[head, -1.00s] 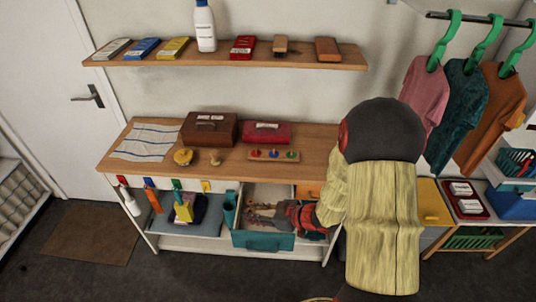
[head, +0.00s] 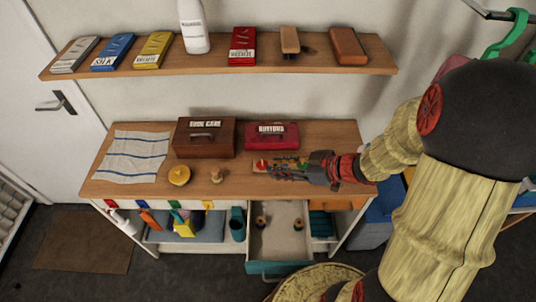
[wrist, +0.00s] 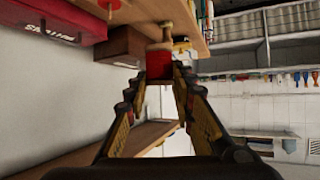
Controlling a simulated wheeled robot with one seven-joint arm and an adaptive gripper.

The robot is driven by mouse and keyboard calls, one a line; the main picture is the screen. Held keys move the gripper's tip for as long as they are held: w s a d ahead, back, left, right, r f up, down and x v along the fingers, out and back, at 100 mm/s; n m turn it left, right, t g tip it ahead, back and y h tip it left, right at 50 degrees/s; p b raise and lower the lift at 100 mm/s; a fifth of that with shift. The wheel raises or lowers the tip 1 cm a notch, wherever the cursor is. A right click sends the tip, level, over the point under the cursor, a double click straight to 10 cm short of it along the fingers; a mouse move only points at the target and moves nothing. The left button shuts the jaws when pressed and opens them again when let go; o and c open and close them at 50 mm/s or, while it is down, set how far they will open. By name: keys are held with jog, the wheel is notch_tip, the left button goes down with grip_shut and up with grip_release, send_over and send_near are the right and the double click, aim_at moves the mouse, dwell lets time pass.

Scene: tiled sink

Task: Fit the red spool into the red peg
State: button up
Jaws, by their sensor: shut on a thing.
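My gripper (head: 275,172) is over the tabletop, reaching in from the right at the peg board (head: 256,168). In the wrist view the fingers (wrist: 161,82) are shut on the red spool (wrist: 159,62), held at their tips. The spool is hard to make out in the head view.
A red buttons box (head: 272,137) and a brown shoe-care box (head: 205,140) stand behind. A yellow round thing (head: 179,176) and a wooden knob-like thing (head: 217,176) are left of the board. The drawer (head: 281,240) below is open, with two spools inside.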

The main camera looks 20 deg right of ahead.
jog(key=shift+w+a+f+b, duration=0.1)
jog(key=shift+w+f+b, duration=0.25)
jog(key=shift+w, duration=0.15)
jog(key=w+f+b, duration=0.1)
jog(key=w+f, duration=0.1)
jog(key=w, duration=0.2)
jog(key=w+f+b, duration=0.1)
jog(key=w+f, duration=0.2)
jog(key=w, duration=0.1)
jog(key=w+f+b, duration=0.2)
jog(key=w+f, duration=0.1)
jog(key=w, duration=0.1)
jog(key=shift+f, duration=0.1)
jog(key=shift+w+f+b, duration=0.2)
jog(key=shift+f+b, duration=0.35)
jog(key=shift+f, duration=0.45)
jog(key=shift+w+f+b, duration=0.15)
jog(key=shift+f+b, duration=0.4)
jog(key=shift+f, duration=0.45)
jog(key=shift+f, duration=0.1)
jog(key=o, duration=1)
jog(key=shift+c, duration=0.2)
